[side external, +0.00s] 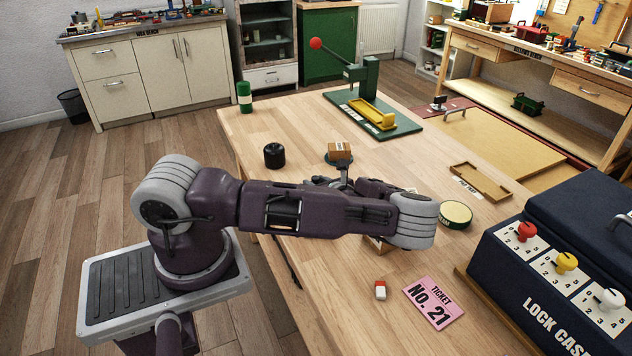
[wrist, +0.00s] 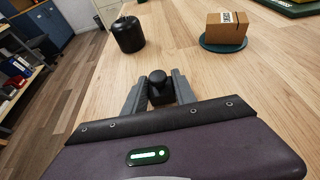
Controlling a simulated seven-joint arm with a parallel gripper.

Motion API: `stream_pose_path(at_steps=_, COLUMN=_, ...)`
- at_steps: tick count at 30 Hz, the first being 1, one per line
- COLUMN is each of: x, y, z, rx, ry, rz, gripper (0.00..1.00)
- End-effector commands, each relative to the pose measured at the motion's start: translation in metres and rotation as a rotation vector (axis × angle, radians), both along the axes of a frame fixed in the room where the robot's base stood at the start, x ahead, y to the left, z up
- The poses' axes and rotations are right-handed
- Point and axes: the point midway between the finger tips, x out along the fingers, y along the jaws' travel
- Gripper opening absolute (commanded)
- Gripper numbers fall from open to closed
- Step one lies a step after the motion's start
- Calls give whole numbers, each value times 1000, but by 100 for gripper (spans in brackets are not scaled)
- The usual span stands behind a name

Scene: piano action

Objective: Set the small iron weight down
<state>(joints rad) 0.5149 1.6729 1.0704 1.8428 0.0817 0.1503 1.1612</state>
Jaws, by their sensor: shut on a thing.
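The small iron weight (wrist: 157,87) is dark with a rounded knob on top. It sits between the two grey fingers of my gripper (wrist: 159,93), which are shut on it. In the side external view my arm hides most of the gripper and the weight. I cannot tell whether the weight touches the table (side external: 300,125) or hangs just above it. A larger black weight (wrist: 128,35) stands upright on the table, ahead and to the left in the wrist view; it also shows in the side external view (side external: 274,156).
A small cardboard box (wrist: 226,28) rests on a dark green round disc (wrist: 222,44), ahead right in the wrist view. A green press (side external: 372,105), a green cylinder (side external: 244,97), a round tin (side external: 456,213) and a navy lock case (side external: 545,300) stand around. Bare wood lies ahead of my gripper.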

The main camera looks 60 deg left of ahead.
Motion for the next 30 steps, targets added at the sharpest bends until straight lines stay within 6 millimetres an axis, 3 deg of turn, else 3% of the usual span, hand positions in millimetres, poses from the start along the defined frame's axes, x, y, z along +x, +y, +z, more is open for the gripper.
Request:
stream_pose_path(at_steps=6, x=0, y=0, z=-4, rx=1, ry=-1, rz=0, gripper=0)
stream_pose_path(at_steps=7, x=0, y=0, z=-4, rx=0, ry=-1, rz=0, gripper=38)
stream_pose_path(at_steps=9, x=0, y=0, z=-4, rx=0, ry=-1, rz=0, gripper=52)
stream_pose_path(at_steps=10, x=0, y=0, z=-4, rx=0, ry=-1, rz=0, gripper=54)
stream_pose_path(at_steps=18, x=0, y=0, z=-3, rx=0, ry=-1, rz=0, gripper=54)
stream_pose_path(at_steps=21, x=0, y=0, z=7, rx=0, ry=-1, rz=2, gripper=54)
stream_pose_path(at_steps=30, x=1, y=-59, z=32, rx=-2, ry=-1, rz=-1, gripper=54)
